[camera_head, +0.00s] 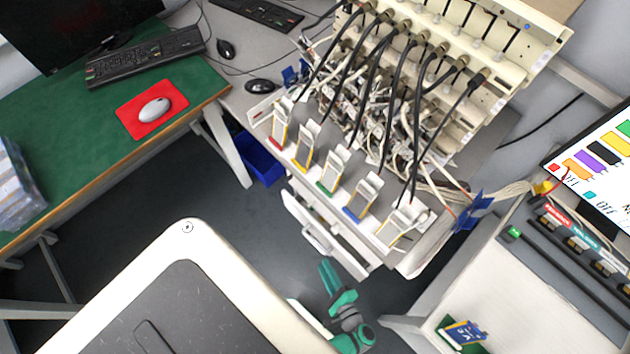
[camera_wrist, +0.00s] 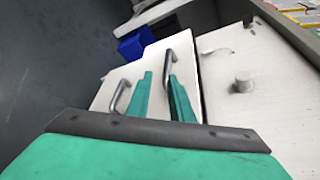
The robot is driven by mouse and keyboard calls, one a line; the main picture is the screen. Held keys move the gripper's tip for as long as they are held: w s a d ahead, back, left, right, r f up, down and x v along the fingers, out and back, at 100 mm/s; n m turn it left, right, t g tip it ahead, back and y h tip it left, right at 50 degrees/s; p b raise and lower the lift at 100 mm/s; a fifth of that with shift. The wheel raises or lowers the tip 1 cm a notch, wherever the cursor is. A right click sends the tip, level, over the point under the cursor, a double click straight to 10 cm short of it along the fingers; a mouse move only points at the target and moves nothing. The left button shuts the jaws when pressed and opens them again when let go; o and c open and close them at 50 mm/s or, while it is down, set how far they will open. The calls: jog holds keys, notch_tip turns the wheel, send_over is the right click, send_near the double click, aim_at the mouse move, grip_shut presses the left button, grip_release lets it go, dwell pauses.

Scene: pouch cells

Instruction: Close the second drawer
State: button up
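A white drawer unit (camera_head: 358,246) stands under the machine, and at least one of its drawers (camera_head: 305,222) sticks out toward the floor space. In the wrist view two white drawer fronts with grey bar handles show, a left handle (camera_wrist: 119,98) and a right handle (camera_wrist: 168,66). My gripper (camera_head: 328,268) is just in front of the drawers, below them in the head view. In the wrist view its two green fingers (camera_wrist: 161,76) stand a small gap apart, and the right handle shows between their tips. I cannot tell whether they touch it.
A blue bin (camera_head: 260,162) stands on the floor left of the drawers. A green table (camera_head: 85,130) is at the left.

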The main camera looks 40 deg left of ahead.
aim_at(314, 243)
jog(key=shift+y, duration=0.3)
jog(key=x, duration=0.7)
jog(key=r+x, duration=0.1)
jog(key=x, duration=0.3)
jog(key=shift+w+d, duration=0.1)
jog(key=shift+w, duration=0.3)
jog(key=shift+c, duration=0.3)
grip_shut()
